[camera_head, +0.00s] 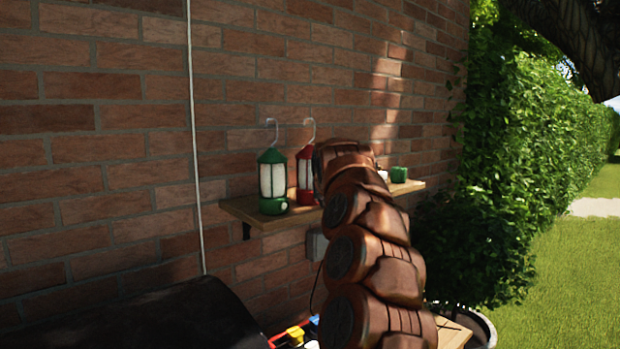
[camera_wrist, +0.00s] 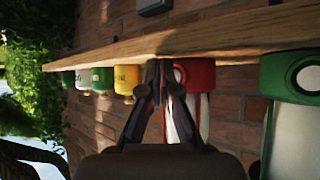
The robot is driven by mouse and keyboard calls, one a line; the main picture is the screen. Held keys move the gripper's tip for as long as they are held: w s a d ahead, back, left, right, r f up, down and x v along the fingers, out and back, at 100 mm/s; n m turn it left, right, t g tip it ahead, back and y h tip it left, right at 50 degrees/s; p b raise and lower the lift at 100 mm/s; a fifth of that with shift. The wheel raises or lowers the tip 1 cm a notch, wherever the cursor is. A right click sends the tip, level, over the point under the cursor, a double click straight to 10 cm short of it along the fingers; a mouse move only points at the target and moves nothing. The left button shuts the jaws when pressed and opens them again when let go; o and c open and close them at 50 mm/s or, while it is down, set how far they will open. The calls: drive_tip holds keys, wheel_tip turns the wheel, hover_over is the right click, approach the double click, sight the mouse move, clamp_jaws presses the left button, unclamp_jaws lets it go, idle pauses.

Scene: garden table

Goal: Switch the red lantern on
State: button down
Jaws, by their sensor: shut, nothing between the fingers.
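The red lantern (camera_head: 304,176) stands on a wall shelf with its wire hook up, partly hidden behind my arm. In the wrist view, which is upside down, its red base (camera_wrist: 202,74) and pale panels show just right of the fingers. My gripper (camera_wrist: 160,74) is shut and empty, its tips at the height of the lantern's base. I cannot tell whether they touch it. In the head view my arm hides the gripper.
A green lantern (camera_head: 272,182) with a round knob on its base stands left of the red one. The wooden shelf (camera_head: 240,211) also holds a yellow cup (camera_wrist: 126,80) and several green and white items beyond. A brick wall is behind. A black rounded object (camera_head: 150,318) lies lower left.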

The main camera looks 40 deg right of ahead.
drive_tip(key=shift+w, duration=0.1)
drive_tip(key=shift+w, duration=0.3)
drive_tip(key=shift+w, duration=0.1)
idle(0.4)
drive_tip(key=shift+f, duration=0.1)
drive_tip(key=shift+s+b, duration=0.4)
drive_tip(key=shift+s, duration=0.2)
drive_tip(key=shift+s+a+b, duration=0.2)
drive_tip(key=shift+s+b, duration=0.8)
drive_tip(key=shift+s, duration=0.5)
drive_tip(key=shift+s+a+b, duration=0.2)
drive_tip(key=shift+s+b, duration=0.8)
drive_tip(key=shift+s, duration=0.45)
